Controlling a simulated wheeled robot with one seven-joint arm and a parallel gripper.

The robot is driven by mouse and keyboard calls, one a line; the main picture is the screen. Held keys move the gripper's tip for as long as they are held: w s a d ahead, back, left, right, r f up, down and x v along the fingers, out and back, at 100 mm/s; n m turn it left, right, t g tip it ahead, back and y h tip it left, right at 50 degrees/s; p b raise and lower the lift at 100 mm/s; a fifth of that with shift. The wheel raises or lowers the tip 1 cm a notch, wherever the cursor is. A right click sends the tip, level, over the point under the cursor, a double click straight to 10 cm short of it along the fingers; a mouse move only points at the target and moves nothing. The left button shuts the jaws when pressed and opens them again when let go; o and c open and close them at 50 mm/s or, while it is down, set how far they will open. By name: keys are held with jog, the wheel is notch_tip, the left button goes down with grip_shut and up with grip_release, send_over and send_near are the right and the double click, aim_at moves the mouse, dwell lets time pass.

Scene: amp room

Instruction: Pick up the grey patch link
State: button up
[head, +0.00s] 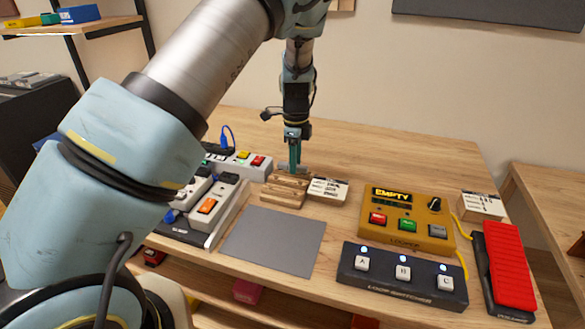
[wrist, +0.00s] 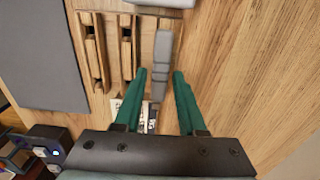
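The grey patch link (wrist: 161,62) is a slim bar with a wider block, lying lengthwise along the wooden rack (wrist: 104,20) in the wrist view. In the head view the rack (head: 283,193) stands mid-table, and the link (head: 284,166) shows only in part at its far edge, behind my fingers. My gripper (head: 295,168) points down over that far edge. In the wrist view the green fingers of my gripper (wrist: 159,73) are apart, one on each side of the link, with a gap visible on both sides. The rack's other two slots look empty.
A white label block (head: 328,190) stands right of the rack. Power strips (head: 207,205) lie left, a grey mat (head: 273,240) in front. A yellow looper box (head: 405,222), a dark switcher (head: 402,276) and a red pedal (head: 510,265) are right. The table's back is clear.

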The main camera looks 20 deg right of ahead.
grip_shut()
dwell(0.4)
